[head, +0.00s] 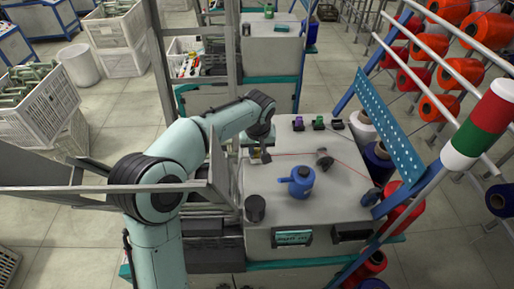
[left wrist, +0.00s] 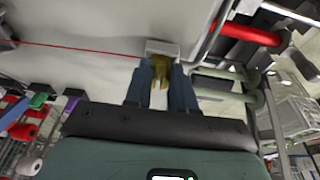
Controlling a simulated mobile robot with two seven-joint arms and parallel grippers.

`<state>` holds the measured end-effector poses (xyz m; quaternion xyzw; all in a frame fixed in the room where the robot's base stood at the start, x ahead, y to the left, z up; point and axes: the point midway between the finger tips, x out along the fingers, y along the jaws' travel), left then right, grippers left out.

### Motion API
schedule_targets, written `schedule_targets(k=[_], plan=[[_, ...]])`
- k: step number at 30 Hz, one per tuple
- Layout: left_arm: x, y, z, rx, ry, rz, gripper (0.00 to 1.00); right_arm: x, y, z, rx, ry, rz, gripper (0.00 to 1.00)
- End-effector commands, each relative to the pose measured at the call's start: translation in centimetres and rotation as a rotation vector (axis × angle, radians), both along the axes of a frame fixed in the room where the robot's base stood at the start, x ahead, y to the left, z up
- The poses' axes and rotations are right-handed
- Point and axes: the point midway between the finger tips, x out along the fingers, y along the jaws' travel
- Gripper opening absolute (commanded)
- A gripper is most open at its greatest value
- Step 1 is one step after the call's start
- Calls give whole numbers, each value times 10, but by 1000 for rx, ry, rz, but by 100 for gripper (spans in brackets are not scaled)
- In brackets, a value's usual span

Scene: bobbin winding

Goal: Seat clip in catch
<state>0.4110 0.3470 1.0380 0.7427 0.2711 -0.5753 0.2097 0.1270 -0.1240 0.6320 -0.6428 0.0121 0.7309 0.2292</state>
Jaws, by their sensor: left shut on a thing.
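My left gripper (head: 259,156) is at the left rear part of the grey machine top, pointing down. In the left wrist view its two dark fingers (left wrist: 160,88) are shut on a brownish-yellow piece, which looks like the clip (left wrist: 160,70). A pale grey block (left wrist: 162,48), perhaps the catch, lies right at the fingertips and partly covers the clip's far end. I cannot tell whether the clip is in it or only against it. A red thread (head: 303,153) runs right from the gripper across the top; it also shows in the left wrist view (left wrist: 70,46). My right gripper is not in view.
On the machine top (head: 345,205) stand a blue pot-like part (head: 297,181), a dark knob-like part (head: 324,159) and a black cup (head: 255,208). Small black, purple and green pieces (head: 318,123) line the back edge. A blue perforated rail (head: 390,125) and spool rack bound the right.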

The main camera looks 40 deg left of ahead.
Motion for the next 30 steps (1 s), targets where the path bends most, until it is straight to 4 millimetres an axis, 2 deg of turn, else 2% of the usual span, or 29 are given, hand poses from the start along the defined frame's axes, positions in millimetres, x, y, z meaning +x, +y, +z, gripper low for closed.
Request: schedule_targets(k=[5, 6, 8, 9, 20, 23, 30], plan=[[0, 0, 1, 0, 0, 0, 0, 0, 0, 0, 0, 0, 0, 43], [0, 0, 1, 0, 0, 0, 31, 0, 0, 0, 0, 0, 0, 43], [0, 0, 1, 1, -1, 0, 50, 0, 0, 0, 0, 0, 0, 43], [0, 0, 1, 1, -1, 0, 54, 0, 0, 0, 0, 0, 0, 43], [0, -1, 7, 0, -4, -1, 54, 1, 0, 1, 0, -1, 0, 43], [-3, -3, 20, 0, -5, -1, 54, 2, 0, 3, 0, -2, 0, 43], [-13, -12, 74, 0, -8, 0, 54, 8, 0, 10, 0, -9, 0, 43]])
